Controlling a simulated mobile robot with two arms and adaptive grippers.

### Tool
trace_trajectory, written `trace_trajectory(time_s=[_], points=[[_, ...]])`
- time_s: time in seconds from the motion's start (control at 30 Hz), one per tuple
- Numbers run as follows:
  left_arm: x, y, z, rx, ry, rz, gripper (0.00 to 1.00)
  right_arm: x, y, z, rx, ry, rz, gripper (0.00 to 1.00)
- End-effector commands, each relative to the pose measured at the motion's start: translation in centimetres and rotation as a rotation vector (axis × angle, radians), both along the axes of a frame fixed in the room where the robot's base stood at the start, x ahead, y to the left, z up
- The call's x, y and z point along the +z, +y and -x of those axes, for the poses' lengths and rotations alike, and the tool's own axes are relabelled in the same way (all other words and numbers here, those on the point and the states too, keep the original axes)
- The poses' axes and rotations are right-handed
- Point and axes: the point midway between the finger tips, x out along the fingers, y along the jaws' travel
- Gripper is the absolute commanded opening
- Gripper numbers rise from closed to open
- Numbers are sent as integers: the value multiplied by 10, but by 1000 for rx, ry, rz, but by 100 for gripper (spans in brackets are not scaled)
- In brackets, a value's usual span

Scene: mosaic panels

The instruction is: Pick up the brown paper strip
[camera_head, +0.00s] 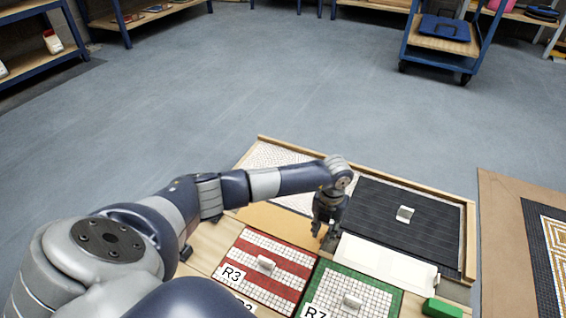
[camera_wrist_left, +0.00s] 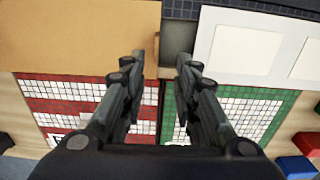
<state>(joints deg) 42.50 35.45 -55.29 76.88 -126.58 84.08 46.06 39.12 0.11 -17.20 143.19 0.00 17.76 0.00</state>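The brown paper strip (camera_head: 270,217) lies flat on the table, left of my left gripper (camera_head: 324,232), behind the red and white panel. In the left wrist view the strip (camera_wrist_left: 75,38) fills the upper left, with its right edge close to the left fingertip. My left gripper (camera_wrist_left: 160,60) points down with its fingers apart and nothing between them. It is over the gap between the brown strip and a white sheet. The exact height above the table cannot be told. My right gripper is not in view.
A red and white panel (camera_head: 255,279) and a green-edged panel (camera_head: 377,298) lie in front, each with a pale handle. A white sheet (camera_head: 375,258) is right of the gripper. A wooden-framed tray with a dark panel (camera_head: 393,235) lies behind. A green block (camera_head: 442,308) is at right.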

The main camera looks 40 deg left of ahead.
Motion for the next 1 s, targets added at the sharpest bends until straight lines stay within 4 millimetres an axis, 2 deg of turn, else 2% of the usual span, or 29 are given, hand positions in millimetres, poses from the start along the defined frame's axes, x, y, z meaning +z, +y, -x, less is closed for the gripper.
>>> trace_trajectory(time_s=[0.23,0.6,0.93,1.0], points=[[-11,1,0,1,0,0,28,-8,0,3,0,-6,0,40],[-51,6,-1,0,0,1,28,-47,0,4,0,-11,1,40],[-53,6,-1,0,0,1,28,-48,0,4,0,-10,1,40],[-53,6,-1,1,0,1,12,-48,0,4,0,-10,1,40]])
